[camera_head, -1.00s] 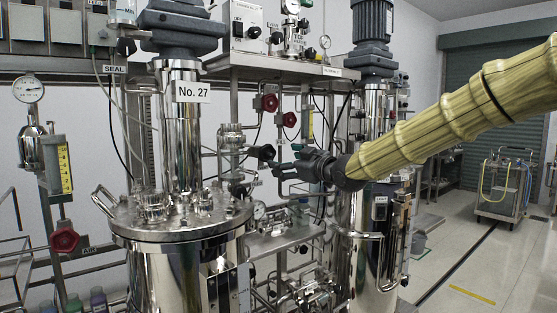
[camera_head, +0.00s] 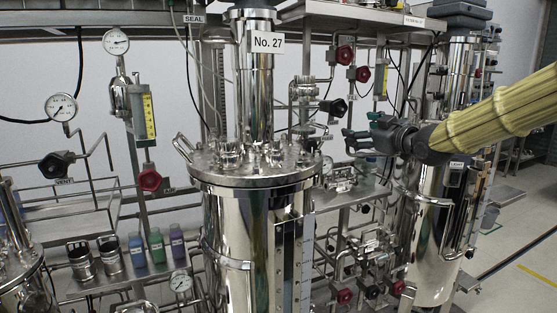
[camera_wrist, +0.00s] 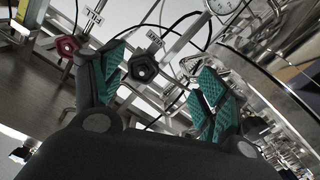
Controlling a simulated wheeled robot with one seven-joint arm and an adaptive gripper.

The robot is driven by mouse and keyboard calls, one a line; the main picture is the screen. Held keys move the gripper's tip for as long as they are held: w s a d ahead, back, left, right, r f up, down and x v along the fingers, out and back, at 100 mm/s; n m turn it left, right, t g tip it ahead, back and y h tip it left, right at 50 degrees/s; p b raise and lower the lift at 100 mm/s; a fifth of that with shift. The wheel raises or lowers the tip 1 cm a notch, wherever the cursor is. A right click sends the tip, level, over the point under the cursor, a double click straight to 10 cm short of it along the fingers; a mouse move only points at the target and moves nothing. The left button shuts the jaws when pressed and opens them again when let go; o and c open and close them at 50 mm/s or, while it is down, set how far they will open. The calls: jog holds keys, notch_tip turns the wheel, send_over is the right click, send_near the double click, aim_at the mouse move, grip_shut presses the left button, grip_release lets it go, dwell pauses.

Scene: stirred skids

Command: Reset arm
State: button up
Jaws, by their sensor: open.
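My gripper (camera_head: 355,141) is at the end of my yellow-sleeved arm, which reaches in from the right in the head view. Its dark fingers point left, level with the valves behind the steel tank marked No. 27 (camera_head: 248,190). In the wrist view my gripper (camera_wrist: 155,90) shows two fingers with green pads spread apart and nothing between them. A black valve knob (camera_wrist: 143,67) shows behind the gap between the fingers. I cannot tell how far away it is. A red valve knob (camera_wrist: 67,46) is beside the left finger.
A second steel tank (camera_head: 432,235) stands under my arm at the right. A shelf at the left holds steel cups (camera_head: 111,256) and blue, green and purple bottles (camera_head: 157,246). Pipes and gauges (camera_head: 116,42) crowd the wall. Open floor (camera_head: 520,262) shows at the far right.

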notch_tip(320, 180, down, 15)
jog(key=a+m+g+p, duration=0.1)
jog(key=a+m+g, duration=0.1)
jog(key=a, duration=0.1)
jog(key=s+a+f+m+g+h+p, duration=0.15)
jog(key=s+f, duration=0.35)
jog(key=f, duration=0.6)
jog(key=s+a+f+m+g+h+p, duration=0.1)
jog(key=s+f+g, duration=0.3)
jog(key=f, duration=0.6)
jog(key=s+a+f+m+g+h+p, duration=0.1)
jog(key=s+f, duration=0.5)
jog(key=f, duration=0.5)
jog(key=s+f+m+g+p, duration=0.1)
jog(key=s+f, duration=0.5)
jog(key=s, duration=0.7)
jog(key=s+f+m+g+h+p, duration=0.1)
jog(key=s+f+g, duration=0.3)
jog(key=s, duration=0.9)
jog(key=s+f+m+g+h+p, duration=0.1)
jog(key=s+f+g, duration=0.2)
jog(key=s+f, duration=0.6)
jog(key=s, duration=0.4)
jog(key=shift+f+m+p, duration=0.15)
jog(key=shift+m+p, duration=0.2)
jog(key=shift+p, duration=0.05)
jog(key=shift+h, duration=0.25)
